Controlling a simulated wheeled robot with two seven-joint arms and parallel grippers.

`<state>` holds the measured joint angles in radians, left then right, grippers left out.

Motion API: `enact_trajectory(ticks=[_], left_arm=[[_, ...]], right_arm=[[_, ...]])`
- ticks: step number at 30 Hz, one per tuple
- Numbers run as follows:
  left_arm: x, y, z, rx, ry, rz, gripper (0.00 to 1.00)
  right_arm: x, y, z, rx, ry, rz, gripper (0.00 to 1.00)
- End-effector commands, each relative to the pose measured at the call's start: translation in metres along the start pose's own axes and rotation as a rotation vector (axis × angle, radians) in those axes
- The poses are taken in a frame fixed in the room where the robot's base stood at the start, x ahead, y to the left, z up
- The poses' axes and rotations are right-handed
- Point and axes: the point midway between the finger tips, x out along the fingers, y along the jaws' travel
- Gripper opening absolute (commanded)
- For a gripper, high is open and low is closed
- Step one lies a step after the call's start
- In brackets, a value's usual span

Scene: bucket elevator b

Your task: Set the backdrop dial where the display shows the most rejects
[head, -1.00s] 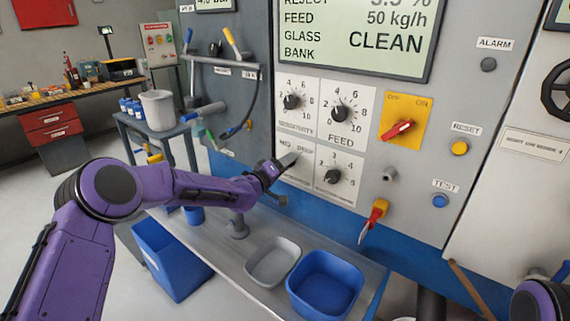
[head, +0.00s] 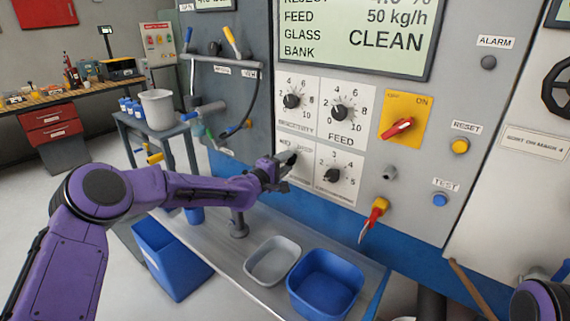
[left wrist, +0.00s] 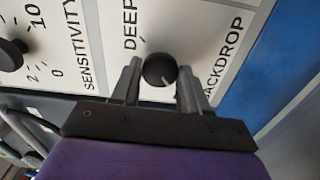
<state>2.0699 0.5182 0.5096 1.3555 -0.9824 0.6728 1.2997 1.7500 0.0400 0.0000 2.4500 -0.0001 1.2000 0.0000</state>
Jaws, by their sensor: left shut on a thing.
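The backdrop dial is a round black knob (left wrist: 160,69) with a white pointer mark, on a white plate lettered BACKDROP and DEEP. My left gripper (left wrist: 160,82) has its two fingers on either side of this knob and is shut on it. In the head view the left gripper (head: 286,160) reaches the lower left dial plate and hides the knob. The display (head: 356,34) reads FEED 50 kg/h and GLASS BANK CLEAN. Its reject line is cut by the top edge, so the value is hard to read. My right gripper is out of view.
Sensitivity (head: 291,101) and feed (head: 339,113) knobs sit above, and another knob (head: 333,175) sits right of the gripper. A red switch (head: 397,128) is further right. A grey tray (head: 250,269) and a blue bin (head: 300,290) stand on the shelf below.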

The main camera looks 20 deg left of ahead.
Motion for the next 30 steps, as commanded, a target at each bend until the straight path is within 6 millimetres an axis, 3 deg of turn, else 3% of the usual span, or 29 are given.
enact_trajectory(ticks=[10, 11, 12, 13, 23, 30], left_arm=[[0.0, -0.001, -0.001, -0.001, 0.001, -0.002, 0.14], [0.0, -0.001, -0.001, -0.001, 0.001, -0.002, 0.54], [0.0, -0.001, -0.001, -0.001, 0.001, -0.002, 0.67], [0.0, -0.001, -0.001, 0.0, 0.001, -0.002, 0.7], [-0.005, -0.001, -0.001, 0.0, 0.001, 0.0, 0.7], [-0.054, -0.003, -0.001, -0.004, 0.001, 0.001, 0.7]], right_arm=[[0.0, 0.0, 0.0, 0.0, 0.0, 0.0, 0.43], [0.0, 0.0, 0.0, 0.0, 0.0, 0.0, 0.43], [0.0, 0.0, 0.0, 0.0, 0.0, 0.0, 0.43], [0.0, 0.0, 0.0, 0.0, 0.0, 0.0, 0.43], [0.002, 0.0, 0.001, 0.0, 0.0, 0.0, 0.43], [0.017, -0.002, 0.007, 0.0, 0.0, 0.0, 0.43]])
